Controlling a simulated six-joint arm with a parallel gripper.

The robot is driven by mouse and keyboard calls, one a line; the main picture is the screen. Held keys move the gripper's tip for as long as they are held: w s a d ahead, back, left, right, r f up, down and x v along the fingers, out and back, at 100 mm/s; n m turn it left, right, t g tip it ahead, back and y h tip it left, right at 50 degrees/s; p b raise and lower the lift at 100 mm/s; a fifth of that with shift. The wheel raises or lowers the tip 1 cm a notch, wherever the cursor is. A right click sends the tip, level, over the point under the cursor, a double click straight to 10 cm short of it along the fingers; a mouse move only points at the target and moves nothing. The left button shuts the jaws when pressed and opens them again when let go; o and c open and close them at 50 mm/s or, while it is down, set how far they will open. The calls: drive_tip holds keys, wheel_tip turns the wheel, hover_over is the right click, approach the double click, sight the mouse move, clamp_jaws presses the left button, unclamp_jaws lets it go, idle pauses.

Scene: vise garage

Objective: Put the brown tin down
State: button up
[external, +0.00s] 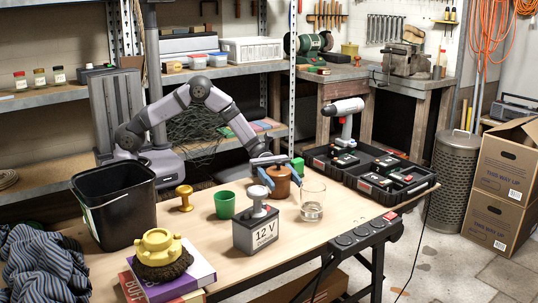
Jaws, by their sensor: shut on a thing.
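The brown tin (281,189) is between the blue fingers of my gripper (281,177), over the middle of the wooden workbench (187,236). My gripper comes down from above and is shut on the tin, with one finger at each side. The tin looks upright. Its lower edge is close to the bench top, but I cannot tell whether it touches. The fingers hide part of its upper sides.
A green cup (225,205) stands left of the tin and a clear glass (313,203) close on its right. A black bin (118,208) is left; a black tool tray (345,178) is right.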

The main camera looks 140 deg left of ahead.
drive_tip(key=shift+f, duration=0.1)
drive_tip(key=o, duration=1.4)
drive_tip(key=shift+o, duration=0.2)
drive_tip(key=shift+r, duration=0.25)
drive_tip(key=shift+s+a+f, duration=0.1)
drive_tip(key=shift+s, duration=0.2)
drive_tip(key=v, duration=1.1)
drive_tip(key=shift+s, duration=0.2)
